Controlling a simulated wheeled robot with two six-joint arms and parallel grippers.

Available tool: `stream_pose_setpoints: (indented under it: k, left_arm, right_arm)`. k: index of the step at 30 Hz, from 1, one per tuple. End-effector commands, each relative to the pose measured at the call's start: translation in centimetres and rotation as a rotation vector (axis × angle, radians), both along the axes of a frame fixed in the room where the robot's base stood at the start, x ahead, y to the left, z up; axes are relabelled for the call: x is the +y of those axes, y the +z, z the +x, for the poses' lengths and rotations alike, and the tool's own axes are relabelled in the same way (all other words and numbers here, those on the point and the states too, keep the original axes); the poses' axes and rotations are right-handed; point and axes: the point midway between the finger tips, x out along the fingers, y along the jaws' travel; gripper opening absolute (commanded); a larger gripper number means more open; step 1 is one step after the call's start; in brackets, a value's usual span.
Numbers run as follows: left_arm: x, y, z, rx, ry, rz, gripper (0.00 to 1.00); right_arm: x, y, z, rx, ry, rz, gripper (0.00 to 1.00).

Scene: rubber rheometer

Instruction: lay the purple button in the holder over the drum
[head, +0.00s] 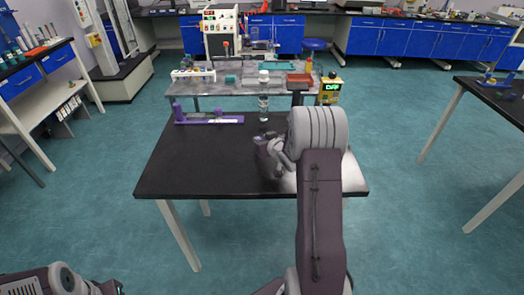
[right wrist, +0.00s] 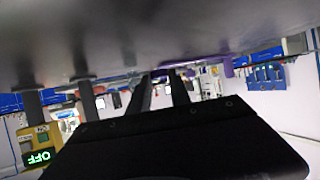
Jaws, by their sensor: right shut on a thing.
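My right gripper (head: 266,158) is low over the right part of the black table, fingers pointing away from me. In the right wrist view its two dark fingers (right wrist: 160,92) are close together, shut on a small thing. A thin purple strip, the purple button (right wrist: 182,66), shows at the fingertips; most of it is hidden. A long purple fixture (head: 190,120) with an upright left end and a white strip lies at the table's far left edge; I cannot make out a separate holder or drum. My left arm is at the bottom left; its fingers are not clear.
The black table (head: 185,165) is bare at its middle and left. A clear bottle (head: 263,108) stands at its far edge.

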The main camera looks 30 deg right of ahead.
Motion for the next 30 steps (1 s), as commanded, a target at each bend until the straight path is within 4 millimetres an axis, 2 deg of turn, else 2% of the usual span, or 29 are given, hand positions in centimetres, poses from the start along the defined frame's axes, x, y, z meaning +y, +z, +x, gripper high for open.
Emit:
stream_pose_setpoints:
  k: [3, 9, 20, 21, 23, 30]
  left_arm:
    - [0.0, -0.2, 0.0, 0.0, 0.0, 0.0, 0.36]
    - [0.0, -1.4, 0.0, 0.0, 0.0, 0.0, 0.36]
    - [0.0, -1.6, 0.0, 0.0, 0.0, 0.0, 0.36]
    - [0.0, -1.5, 0.0, 0.0, 0.0, 0.0, 0.36]
    - [0.0, -1.5, 0.0, 0.0, 0.0, 0.0, 0.36]
    - [0.0, -1.5, 0.0, 0.0, 0.0, 0.0, 0.36]
  right_arm:
    - [0.0, -0.6, 0.0, 0.001, 0.0, 0.001, 0.0]
    - [0.0, -4.1, -0.1, 0.003, -0.001, 0.002, 0.0]
    - [0.0, -4.5, -0.1, 0.0, 0.0, 0.0, 0.0]
    - [0.0, -4.4, -0.1, 0.0, 0.0, 0.0, 0.3]
    - [0.0, -4.3, -0.1, 0.0, 0.0, 0.0, 0.46]
    - [0.0, -4.3, -0.1, 0.0, 0.0, 0.0, 0.47]
